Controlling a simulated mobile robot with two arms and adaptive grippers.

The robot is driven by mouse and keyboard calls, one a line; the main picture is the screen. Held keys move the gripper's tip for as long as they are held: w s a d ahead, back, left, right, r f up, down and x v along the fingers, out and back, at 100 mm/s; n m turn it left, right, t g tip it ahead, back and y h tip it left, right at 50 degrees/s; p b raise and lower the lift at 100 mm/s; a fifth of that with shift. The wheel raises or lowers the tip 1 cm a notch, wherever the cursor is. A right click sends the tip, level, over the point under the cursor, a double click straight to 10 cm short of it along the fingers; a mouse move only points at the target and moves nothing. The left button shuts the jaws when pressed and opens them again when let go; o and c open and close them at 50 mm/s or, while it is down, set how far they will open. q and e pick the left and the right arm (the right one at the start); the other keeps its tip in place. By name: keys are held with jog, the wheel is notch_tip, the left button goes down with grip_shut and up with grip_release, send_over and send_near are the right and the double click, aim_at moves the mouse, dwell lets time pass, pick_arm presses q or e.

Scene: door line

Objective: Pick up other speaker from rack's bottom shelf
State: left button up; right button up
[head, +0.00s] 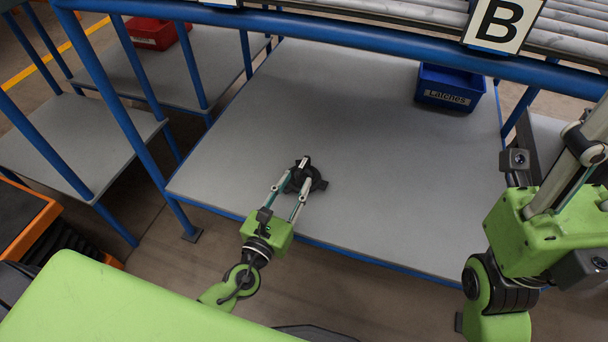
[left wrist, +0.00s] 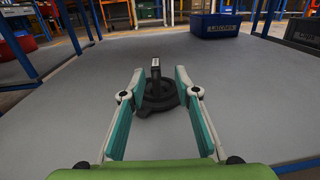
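The speaker (head: 318,183) is a round black part standing on the rack's grey bottom shelf (head: 350,110), near the shelf's front edge. It also shows in the left wrist view (left wrist: 160,98), with an upright piece that has a light top. My left gripper (head: 296,172) is open, low over the shelf. In the left wrist view its teal-lined fingers (left wrist: 152,85) stand on either side of the speaker, with gaps visible, so it does not appear gripped. My right arm is at the right edge of the head view; its fingertips are not clearly seen.
A red bin (head: 153,33) sits on the neighbouring shelf at back left. Blue posts (head: 140,135) and the blue beam with sign B (head: 500,22) frame the rack. Much of the shelf is clear.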

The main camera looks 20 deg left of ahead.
aim_at(299, 171)
pick_arm(q)
jog(key=w+b, duration=0.1)
jog(key=w, duration=0.6)
jog(key=shift+w+f, duration=0.15)
jog(key=shift+w, duration=0.1)
grip_shut()
